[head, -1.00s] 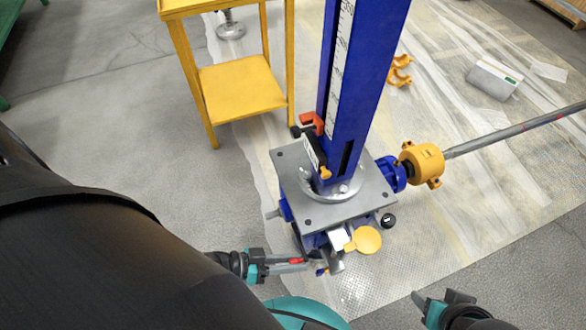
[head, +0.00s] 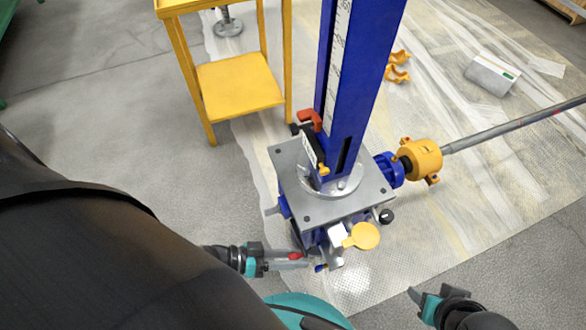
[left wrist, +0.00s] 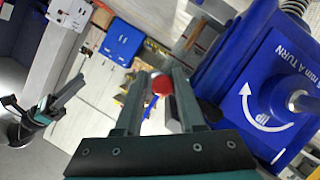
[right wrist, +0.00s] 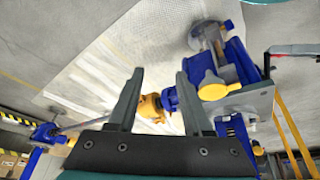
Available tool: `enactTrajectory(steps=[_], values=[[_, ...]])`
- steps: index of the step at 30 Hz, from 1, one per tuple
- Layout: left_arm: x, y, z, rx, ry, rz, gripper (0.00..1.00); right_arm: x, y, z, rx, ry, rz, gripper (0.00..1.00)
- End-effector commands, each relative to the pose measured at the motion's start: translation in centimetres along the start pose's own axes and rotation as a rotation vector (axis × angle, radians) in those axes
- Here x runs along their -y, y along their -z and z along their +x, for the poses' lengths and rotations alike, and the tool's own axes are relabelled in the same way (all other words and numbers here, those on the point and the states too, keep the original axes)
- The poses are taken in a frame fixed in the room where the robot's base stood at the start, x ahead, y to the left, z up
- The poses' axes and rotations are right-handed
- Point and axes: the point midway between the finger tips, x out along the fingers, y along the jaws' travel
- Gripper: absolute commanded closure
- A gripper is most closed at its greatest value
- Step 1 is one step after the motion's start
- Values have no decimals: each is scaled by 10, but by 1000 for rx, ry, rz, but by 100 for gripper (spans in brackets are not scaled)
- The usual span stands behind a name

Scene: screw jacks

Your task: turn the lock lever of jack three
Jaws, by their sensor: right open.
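The blue screw jack has a tall column (head: 355,75) on a grey base plate (head: 292,185). A red knob (head: 295,256) shows low at the jack's near side, at the tips of my left gripper (head: 287,261). The lever's shaft is mostly hidden. My right gripper (right wrist: 160,95) is open and empty, apart from the jack; its wrist is at the head view's lower right.
A yellow stand (head: 240,88) is behind left of the jack. A yellow coupling (head: 422,160) and grey shaft (head: 515,125) run off right. A yellow round cap (head: 362,236) projects near the plate's front.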

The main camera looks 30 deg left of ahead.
Motion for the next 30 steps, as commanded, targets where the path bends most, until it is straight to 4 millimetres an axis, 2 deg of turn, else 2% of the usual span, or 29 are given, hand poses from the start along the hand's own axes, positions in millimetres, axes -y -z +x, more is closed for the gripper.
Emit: enactTrajectory(steps=[1,4,14,16,20,30], values=[[0,5,2,-11,-2,3,55,0,0,0,0,0,0,50],[1,5,2,-10,0,4,44,0,0,0,1,0,0,50],[2,2,-5,-1,5,4,44,0,0,-1,1,1,0,50],[2,2,-13,1,6,4,44,0,1,0,2,1,0,50],[2,1,-39,3,8,5,44,2,-5,15,25,4,-2,50],[2,2,-118,0,6,4,44,2,-18,36,58,5,-3,50]])
